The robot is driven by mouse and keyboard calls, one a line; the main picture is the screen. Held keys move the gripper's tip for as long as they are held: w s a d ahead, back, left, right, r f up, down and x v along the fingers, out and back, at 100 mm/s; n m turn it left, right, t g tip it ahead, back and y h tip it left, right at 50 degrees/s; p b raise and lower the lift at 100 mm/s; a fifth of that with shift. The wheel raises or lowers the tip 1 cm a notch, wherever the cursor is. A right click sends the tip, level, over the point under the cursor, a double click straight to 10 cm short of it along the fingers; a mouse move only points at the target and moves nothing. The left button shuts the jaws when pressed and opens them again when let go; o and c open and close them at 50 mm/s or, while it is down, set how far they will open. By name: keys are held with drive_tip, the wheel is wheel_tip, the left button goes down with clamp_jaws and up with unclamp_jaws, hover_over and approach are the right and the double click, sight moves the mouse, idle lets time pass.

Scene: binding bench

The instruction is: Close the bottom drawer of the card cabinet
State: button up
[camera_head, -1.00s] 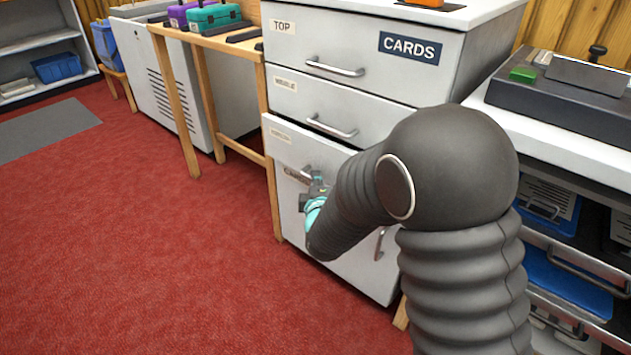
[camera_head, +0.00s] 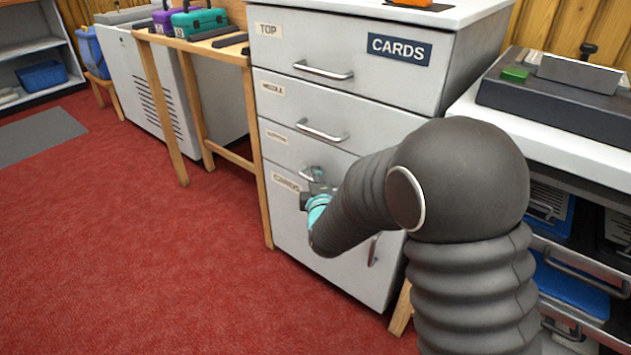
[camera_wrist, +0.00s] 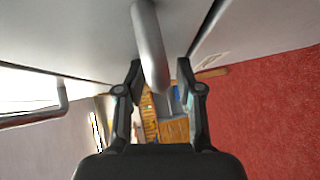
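The grey card cabinet (camera_head: 425,115) has drawers labelled TOP, MIDDLE and, in blurred letters, seemingly BOTTOM. The bottom drawer (camera_head: 278,137) looks flush, or nearly so, with the front; my arm hides its right part. Its handle (camera_head: 312,173) shows beside my gripper (camera_head: 316,190). In the wrist view a metal handle bar (camera_wrist: 149,45) runs between the two fingers of my gripper (camera_wrist: 160,72). The fingers are apart, with gaps beside the bar, so my gripper is open around it.
Below is a front labelled CARDS with an upright handle (camera_head: 373,249). A wooden table (camera_head: 170,43) with teal and purple boxes stands left. A white bench (camera_head: 560,125) with shelves of blue trays stands right. The red carpet (camera_head: 140,240) is clear at front left.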

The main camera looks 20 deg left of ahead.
drive_tip(key=shift+s, duration=0.1)
idle(0.3)
drive_tip(key=shift+s+d+r, duration=0.1)
drive_tip(key=shift+s+d, duration=0.05)
drive_tip(key=shift+s, duration=0.4)
drive_tip(key=v, duration=1)
drive_tip(key=shift+s+d, duration=0.25)
drive_tip(key=shift+s, duration=0.1)
